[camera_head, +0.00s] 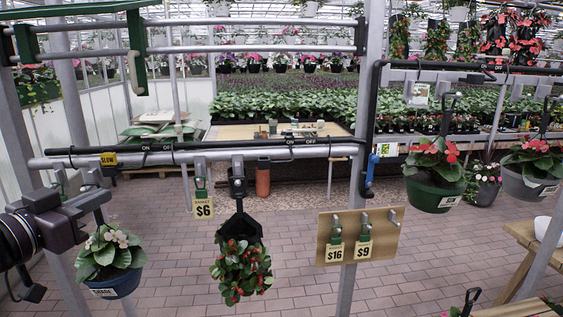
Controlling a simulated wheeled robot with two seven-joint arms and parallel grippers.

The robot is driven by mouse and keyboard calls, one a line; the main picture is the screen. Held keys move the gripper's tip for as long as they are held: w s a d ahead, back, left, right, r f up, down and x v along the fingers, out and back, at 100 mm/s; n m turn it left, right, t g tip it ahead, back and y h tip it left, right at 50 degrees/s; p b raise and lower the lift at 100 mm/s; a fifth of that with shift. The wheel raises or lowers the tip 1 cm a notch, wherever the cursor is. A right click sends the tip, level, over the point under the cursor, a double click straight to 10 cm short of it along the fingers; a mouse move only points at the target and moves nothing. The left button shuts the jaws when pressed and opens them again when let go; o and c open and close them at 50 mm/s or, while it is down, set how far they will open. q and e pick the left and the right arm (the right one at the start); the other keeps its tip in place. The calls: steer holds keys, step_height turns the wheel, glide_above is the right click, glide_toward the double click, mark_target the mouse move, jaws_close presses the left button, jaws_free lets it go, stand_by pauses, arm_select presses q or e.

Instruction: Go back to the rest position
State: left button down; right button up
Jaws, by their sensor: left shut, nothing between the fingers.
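My left gripper (97,200) comes in from the left edge with its dark fingers shut and empty. It is beside the top of a hanging basket with white flowers (112,249) in a dark blue pot, below the left end of the rail. I cannot tell whether the fingers touch that basket's hanger. My right gripper is not in view.
A grey rail (290,152) crosses ahead, with a red-flowered plant (240,270) hanging from it. A price board (345,240) sits on a post. Red-flowered baskets (434,190) hang at right. A wooden table (525,232) stands lower right. The brick floor (310,290) is partly clear.

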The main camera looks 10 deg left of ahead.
arm_select(q)
steer(key=d+f+n+g+y, duration=0.1)
steer(key=d+f+g+y, duration=0.15)
steer(key=f, duration=0.85)
steer(key=d+f+n+g+y, duration=0.1)
steer(key=d+f+g+y, duration=0.15)
steer(key=f, duration=0.95)
steer(key=s+d+f+g+h, duration=0.1)
steer(key=s+d+f+g, duration=0.3)
steer(key=s+d+f, duration=0.35)
steer(key=s+d+f+g+h, duration=0.1)
steer(key=s+d+f+g, duration=0.35)
steer(key=s+f, duration=0.5)
step_height(320, 180, down, 33)
steer(key=s+a+m+g+b, duration=0.1)
steer(key=s+b, duration=0.1)
steer(key=s, duration=0.1)
steer(key=s+a+f+b, duration=0.1)
steer(key=s+a+f, duration=0.1)
steer(key=s+f, duration=0.7)
steer(key=s+a+f+g, duration=0.1)
steer(key=s+a+f, duration=0.1)
steer(key=s+f, duration=0.6)
steer(key=shift+s+f+y+b, duration=0.3)
steer(key=shift+s+f+b, duration=0.1)
steer(key=shift+s, duration=0.3)
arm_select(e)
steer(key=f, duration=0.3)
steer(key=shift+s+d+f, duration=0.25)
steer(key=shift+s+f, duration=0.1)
